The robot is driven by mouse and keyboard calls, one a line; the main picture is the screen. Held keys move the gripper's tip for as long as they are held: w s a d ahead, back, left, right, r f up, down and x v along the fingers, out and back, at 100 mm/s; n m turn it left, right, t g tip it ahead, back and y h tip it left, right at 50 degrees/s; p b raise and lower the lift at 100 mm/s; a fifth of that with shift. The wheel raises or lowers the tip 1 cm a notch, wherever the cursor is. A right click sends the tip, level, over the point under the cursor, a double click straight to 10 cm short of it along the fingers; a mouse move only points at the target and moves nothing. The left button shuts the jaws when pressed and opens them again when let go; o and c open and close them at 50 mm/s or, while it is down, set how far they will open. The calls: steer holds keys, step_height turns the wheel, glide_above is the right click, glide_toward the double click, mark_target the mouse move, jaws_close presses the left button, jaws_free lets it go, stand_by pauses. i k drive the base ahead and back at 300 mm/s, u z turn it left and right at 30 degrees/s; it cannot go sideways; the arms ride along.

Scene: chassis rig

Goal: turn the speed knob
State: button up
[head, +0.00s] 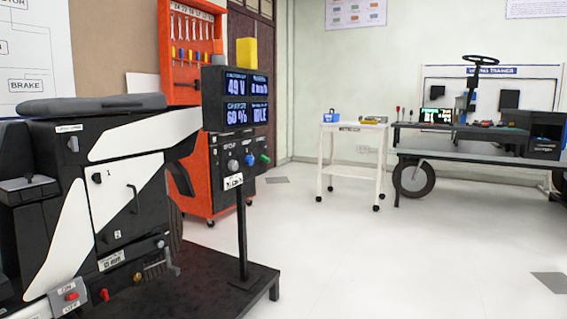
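A display (236,98) stands on a black post at the centre left, showing 49 V, 60 % and IDLE. Below its screens is a round grey knob (233,165), with a small white label (233,181) under it. The lettering beside the knob is too small to read, so I cannot tell if it is the speed knob. Blue (250,160) and green (265,158) round parts show just right of it. My gripper is not in view.
A black and white vehicle rig (125,185) on a dark platform (215,295) fills the left. A red tool cabinet (196,200) stands behind the display. A white trolley (353,130) and a trainer bench (480,165) stand farther back. The floor at centre right is clear.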

mark_target(233, 165)
steer(key=z, duration=0.3)
steer(key=i, duration=1.05)
steer(key=u, duration=0.55)
